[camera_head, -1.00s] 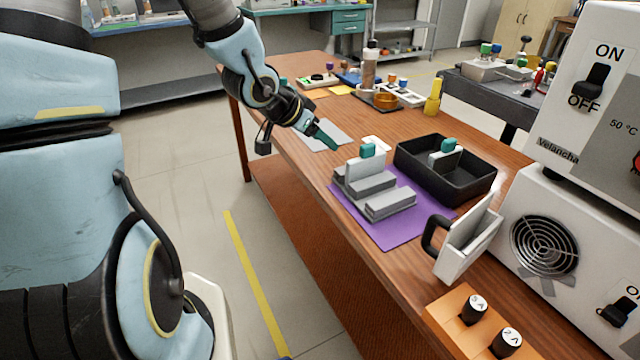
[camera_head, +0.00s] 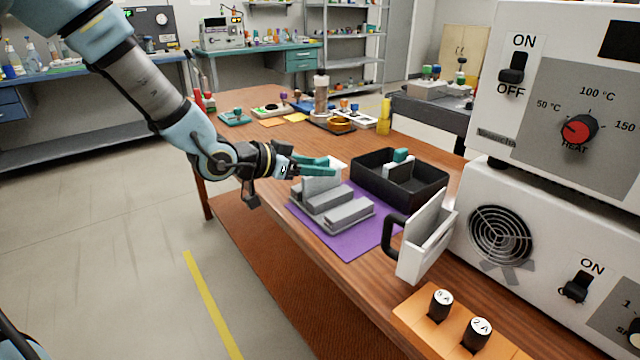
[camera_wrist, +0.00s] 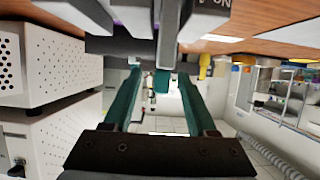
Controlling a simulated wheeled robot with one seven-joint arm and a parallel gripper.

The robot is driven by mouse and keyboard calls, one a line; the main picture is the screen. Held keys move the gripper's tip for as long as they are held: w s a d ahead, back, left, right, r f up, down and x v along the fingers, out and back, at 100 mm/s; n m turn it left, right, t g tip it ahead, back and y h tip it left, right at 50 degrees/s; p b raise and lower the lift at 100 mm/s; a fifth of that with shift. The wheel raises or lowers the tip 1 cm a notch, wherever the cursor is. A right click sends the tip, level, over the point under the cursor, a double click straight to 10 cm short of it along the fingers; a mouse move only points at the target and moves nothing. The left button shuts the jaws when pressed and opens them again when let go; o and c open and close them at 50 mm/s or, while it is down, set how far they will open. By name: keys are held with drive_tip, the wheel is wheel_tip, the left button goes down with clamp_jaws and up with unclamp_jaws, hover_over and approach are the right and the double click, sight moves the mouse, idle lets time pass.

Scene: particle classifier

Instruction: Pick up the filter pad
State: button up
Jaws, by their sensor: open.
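A grey upright plate (camera_head: 318,187), which I take for the filter pad, stands in a stepped grey block (camera_head: 347,213) on a purple mat (camera_head: 350,240). My gripper (camera_head: 328,165) is open just above the plate, its teal fingers hiding the plate's teal grip in the head view. In the wrist view a teal grip (camera_wrist: 161,82) shows between the spread fingers of my gripper (camera_wrist: 160,72), with a grey plate (camera_wrist: 168,42) beyond it. Contact cannot be told. A similar grey plate with a teal grip (camera_head: 401,156) stands in the black tray (camera_head: 425,198).
A white holder with a black handle (camera_head: 427,240) stands near the front edge. White machines (camera_head: 545,225) block the right side. An orange block with two black knobs (camera_head: 460,330) lies in front. Bottles and small parts (camera_head: 322,95) fill the table's far end.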

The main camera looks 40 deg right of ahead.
drive_tip(key=x, duration=0.5)
drive_tip(key=shift+w+f, duration=0.15)
drive_tip(key=shift+f, duration=0.15)
clamp_jaws()
